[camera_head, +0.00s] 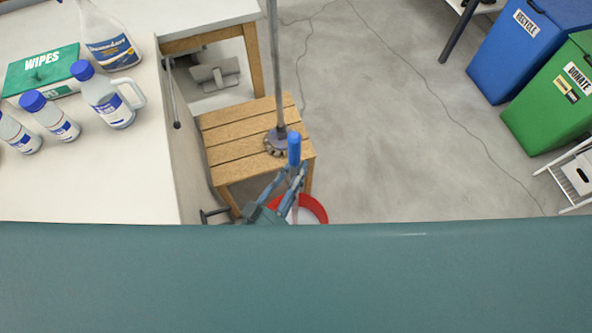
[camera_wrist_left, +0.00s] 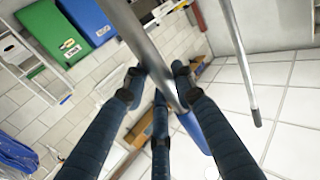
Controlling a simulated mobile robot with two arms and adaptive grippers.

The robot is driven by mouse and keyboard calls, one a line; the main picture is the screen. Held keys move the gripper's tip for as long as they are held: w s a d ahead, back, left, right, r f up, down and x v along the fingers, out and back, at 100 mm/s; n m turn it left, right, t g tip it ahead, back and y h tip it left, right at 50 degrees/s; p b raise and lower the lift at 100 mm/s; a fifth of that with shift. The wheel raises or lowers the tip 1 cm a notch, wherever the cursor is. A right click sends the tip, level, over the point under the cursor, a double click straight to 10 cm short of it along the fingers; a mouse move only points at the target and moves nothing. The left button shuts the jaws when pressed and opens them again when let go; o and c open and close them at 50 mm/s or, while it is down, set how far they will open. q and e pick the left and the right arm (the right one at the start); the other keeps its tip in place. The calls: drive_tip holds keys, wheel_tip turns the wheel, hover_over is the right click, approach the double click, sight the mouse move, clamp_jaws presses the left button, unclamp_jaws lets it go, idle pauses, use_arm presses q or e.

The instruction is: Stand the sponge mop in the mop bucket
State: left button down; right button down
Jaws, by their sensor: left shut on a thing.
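The left gripper (camera_head: 290,175) is shut around the shaft of a mop, which I take to be the sponge mop, just below its blue handle end (camera_head: 294,148). In the left wrist view the grey shaft (camera_wrist_left: 128,28) runs between the fingers (camera_wrist_left: 158,85) and the blue end (camera_wrist_left: 192,130) lies beyond them. The mop's head is hidden. The red mop bucket (camera_head: 317,206) shows partly beneath the gripper, its near side cut off by a teal surface. I cannot tell whether the mop's lower end is inside it. The right gripper is not in view.
A white counter (camera_head: 90,185) with bottles and a wipes box (camera_head: 40,70) is at left. Blue (camera_head: 515,45) and green (camera_head: 555,100) bins stand at right. The middle floor is clear.

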use_arm(q)
drive_tip(key=shift+r, duration=0.1)
drive_tip(key=c, duration=1.3)
unclamp_jaws()
drive_tip(key=shift+c, duration=0.2)
drive_tip(key=v, duration=1.2)
